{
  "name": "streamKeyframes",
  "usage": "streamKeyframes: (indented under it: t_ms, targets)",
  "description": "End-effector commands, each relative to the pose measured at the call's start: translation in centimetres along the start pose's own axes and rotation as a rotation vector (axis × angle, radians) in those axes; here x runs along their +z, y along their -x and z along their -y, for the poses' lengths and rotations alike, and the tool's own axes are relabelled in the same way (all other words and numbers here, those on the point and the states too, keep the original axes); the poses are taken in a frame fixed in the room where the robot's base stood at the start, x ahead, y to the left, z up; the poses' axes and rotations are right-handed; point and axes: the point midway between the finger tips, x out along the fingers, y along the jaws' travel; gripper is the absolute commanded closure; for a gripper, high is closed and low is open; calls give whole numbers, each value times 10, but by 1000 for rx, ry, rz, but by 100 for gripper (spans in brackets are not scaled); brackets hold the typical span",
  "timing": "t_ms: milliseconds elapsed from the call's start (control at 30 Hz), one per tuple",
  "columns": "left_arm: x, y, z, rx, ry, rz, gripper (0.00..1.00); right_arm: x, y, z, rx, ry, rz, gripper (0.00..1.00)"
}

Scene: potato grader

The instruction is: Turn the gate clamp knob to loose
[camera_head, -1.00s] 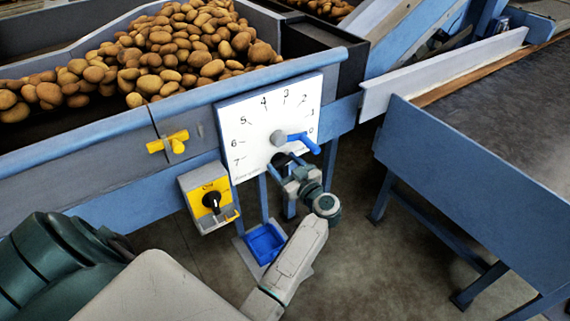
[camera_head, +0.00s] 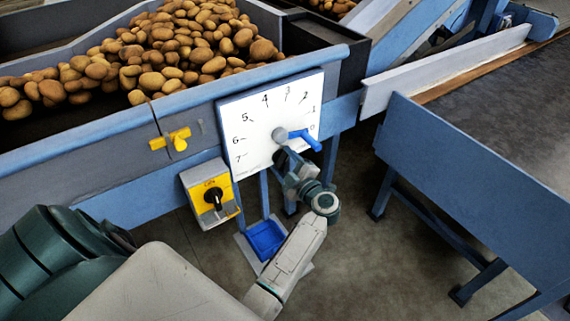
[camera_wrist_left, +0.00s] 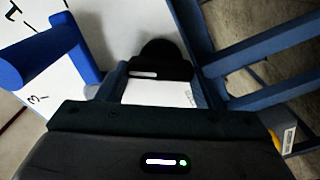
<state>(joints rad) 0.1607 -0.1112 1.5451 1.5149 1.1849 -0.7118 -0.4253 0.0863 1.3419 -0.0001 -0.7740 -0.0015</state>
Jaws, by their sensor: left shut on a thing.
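The gate clamp knob is a black round knob low on the white dial plate (camera_head: 255,125). In the head view it is mostly hidden behind my left gripper (camera_head: 285,159). In the left wrist view the black knob (camera_wrist_left: 163,55) with a short white mark shows just beyond my gripper, in front of the plate. My left gripper is shut on this knob. The fingers' contact is partly hidden. My right gripper is not in view.
Just above my gripper a blue pointer lever (camera_head: 305,138) points near 0 on the dial. A yellow switch box (camera_head: 209,193) hangs left of the plate. A yellow handle (camera_head: 170,140) is on the hopper wall. A blue tray (camera_head: 265,240) stands below.

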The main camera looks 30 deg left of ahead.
Motion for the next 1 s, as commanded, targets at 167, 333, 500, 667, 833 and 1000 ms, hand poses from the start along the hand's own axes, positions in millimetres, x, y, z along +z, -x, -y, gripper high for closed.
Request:
streamKeyframes:
  t_ms: [167, 333, 500, 667, 833, 1000]
  targets:
    - [2, 0, 4, -1, 167, 1, 63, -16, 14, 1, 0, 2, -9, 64]
    - [2, 0, 5, -2, 311, 1, 63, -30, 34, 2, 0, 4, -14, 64]
    - [2, 0, 5, -2, 428, 1, 63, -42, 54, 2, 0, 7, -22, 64]
    - [2, 0, 6, -2, 506, 1, 63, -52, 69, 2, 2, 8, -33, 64]
    - [2, 0, 5, -2, 557, 1, 63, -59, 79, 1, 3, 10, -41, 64]
    - [2, 0, 5, -2, 578, 1, 63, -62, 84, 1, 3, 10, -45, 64]
